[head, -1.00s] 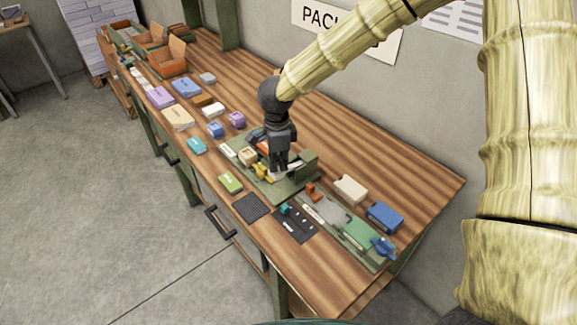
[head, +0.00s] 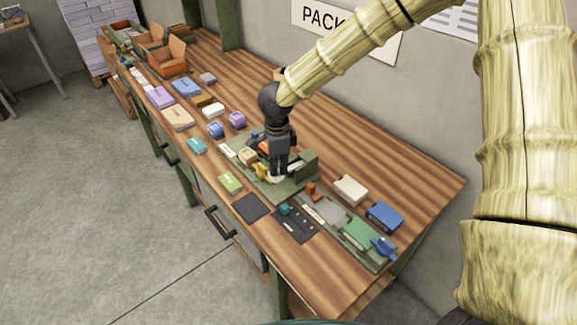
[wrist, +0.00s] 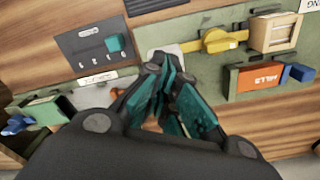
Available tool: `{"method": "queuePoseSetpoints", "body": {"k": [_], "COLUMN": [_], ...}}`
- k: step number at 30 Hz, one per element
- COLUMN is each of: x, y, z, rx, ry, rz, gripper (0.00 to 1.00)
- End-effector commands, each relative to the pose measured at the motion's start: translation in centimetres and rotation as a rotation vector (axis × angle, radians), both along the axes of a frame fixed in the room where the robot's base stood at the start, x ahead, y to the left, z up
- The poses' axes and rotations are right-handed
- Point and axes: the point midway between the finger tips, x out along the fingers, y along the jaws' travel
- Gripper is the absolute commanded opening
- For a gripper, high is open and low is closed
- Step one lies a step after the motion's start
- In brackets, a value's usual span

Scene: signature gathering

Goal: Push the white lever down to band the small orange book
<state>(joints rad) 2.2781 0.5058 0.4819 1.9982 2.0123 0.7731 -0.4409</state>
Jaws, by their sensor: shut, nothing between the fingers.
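My gripper (head: 277,176) points down over the fixture's front part, shut and empty. In the wrist view its teal-padded fingers (wrist: 166,68) are together beside a pale white piece, apparently the white lever (wrist: 166,49), mostly hidden by the fingers. I cannot tell whether they touch. A yellow clamp-like part (wrist: 218,40) sits beside it.
A wooden block (wrist: 275,32) stands near the yellow part. A dark panel with a teal knob (wrist: 114,43) lies beside the fixture. A second green station with a blue handle (head: 383,246) is at the right.

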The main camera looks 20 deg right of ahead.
Motion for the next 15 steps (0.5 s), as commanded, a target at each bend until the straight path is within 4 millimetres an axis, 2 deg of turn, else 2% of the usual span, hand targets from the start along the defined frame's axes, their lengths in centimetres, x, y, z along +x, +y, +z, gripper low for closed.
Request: {"method": "queuePoseSetpoints", "body": {"k": [15], "x": [0.00], "y": [-0.01], "z": [-0.81], "rx": [0.000], "ry": [0.000], "rz": [-0.001], "gripper": [0.00]}}
